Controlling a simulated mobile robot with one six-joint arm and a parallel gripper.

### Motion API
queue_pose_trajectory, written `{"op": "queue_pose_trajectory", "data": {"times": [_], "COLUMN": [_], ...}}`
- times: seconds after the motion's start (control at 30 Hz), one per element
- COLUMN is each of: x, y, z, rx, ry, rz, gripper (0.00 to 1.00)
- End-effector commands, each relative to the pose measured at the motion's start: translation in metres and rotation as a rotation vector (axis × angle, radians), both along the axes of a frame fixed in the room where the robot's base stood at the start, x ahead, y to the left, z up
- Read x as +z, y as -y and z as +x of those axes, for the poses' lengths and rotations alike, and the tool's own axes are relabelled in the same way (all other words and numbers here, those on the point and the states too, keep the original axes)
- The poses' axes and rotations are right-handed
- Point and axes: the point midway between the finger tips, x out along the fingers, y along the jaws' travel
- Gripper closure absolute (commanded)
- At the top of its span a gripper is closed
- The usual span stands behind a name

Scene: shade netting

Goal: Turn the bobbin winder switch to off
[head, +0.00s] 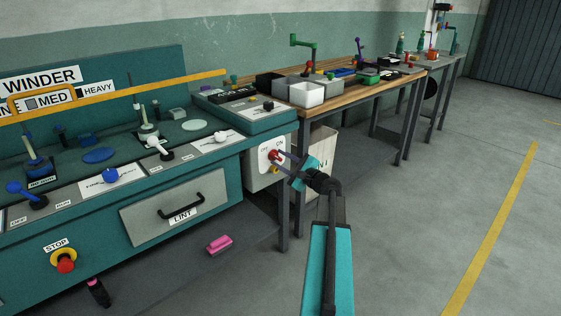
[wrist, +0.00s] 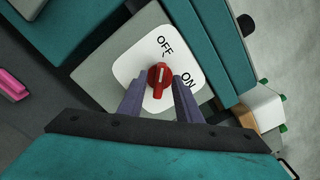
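The bobbin winder switch is a red knob (wrist: 158,78) on a white plate (wrist: 130,62) marked OFF and ON. In the wrist view the knob's pale mark points up toward the OFF lettering, away from ON. In the head view the knob (head: 275,156) sits on a grey box (head: 256,177) at the right end of the teal machine. My gripper (wrist: 159,86) is open, with one purple finger on each side of the knob and small gaps showing. In the head view my gripper (head: 281,162) reaches the plate from the right.
A wooden workbench (head: 345,88) with trays and tools stands behind and to the right. The winder panel (head: 110,180) holds levers and a red stop button (head: 65,264). A pink object (head: 219,244) lies low below the panel. The floor at right is clear.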

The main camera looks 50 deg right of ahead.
Motion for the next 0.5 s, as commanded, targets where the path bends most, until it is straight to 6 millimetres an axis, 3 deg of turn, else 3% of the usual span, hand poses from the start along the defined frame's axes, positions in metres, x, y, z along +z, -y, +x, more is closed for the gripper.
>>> {"op": "queue_pose_trajectory", "data": {"times": [0.27, 0.5], "x": [0.001, 0.002], "y": [-0.002, -0.005], "z": [-0.018, -0.053], "rx": [-0.002, -0.003], "ry": [-0.001, 0.0], "rz": [0.001, 0.0], "gripper": [0.69, 0.69]}}
